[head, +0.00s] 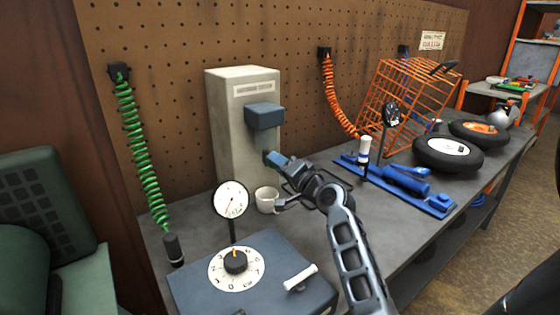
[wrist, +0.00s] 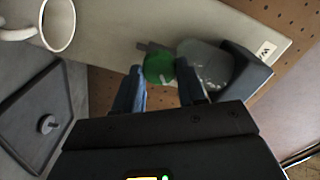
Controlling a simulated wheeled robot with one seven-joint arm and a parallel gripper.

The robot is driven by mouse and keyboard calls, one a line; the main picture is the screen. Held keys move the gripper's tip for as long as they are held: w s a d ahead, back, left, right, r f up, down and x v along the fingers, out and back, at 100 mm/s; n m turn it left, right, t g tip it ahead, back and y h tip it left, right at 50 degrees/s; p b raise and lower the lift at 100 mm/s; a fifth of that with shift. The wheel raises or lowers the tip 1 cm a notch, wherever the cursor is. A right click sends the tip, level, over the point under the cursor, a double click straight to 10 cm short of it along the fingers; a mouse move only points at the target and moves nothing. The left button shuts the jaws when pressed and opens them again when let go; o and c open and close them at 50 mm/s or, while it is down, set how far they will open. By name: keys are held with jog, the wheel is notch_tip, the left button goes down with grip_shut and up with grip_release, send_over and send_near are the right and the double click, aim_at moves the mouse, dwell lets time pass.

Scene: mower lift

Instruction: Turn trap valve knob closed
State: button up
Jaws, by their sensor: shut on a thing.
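The trap valve knob (wrist: 158,67) is a round green knob in the wrist view, between the two blue fingers of my gripper (wrist: 160,76). The fingers are shut on it from both sides. Next to it is a clear trap bowl (wrist: 205,62) under a dark blue-grey block (wrist: 247,68). In the head view my gripper (head: 271,159) reaches the front of the pale upright cabinet (head: 228,115), just below its blue-grey block (head: 263,115). The knob is hidden there by my fingers. I cannot tell the knob's turn position.
A white cup (head: 265,198) stands below my gripper. A round gauge (head: 231,198) and a blue-grey box with a dial (head: 235,262) stand in front on the bench. A blue jack (head: 400,185), wheels (head: 447,153) and an orange wire crate (head: 408,92) are to the right.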

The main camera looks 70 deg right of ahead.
jog(key=shift+m+p, duration=1.9)
jog(key=shift+m, duration=2)
jog(key=shift+f+m, duration=0.1)
jog(key=shift+m, duration=0.2)
jog(key=o, duration=1)
jog(key=shift+o, duration=0.2)
jog(key=shift+s, duration=0.15)
jog(key=b+v, duration=0.1)
jog(key=v, duration=0.6)
jog(key=shift+s+a, duration=0.2)
jog(key=shift+s, duration=0.1)
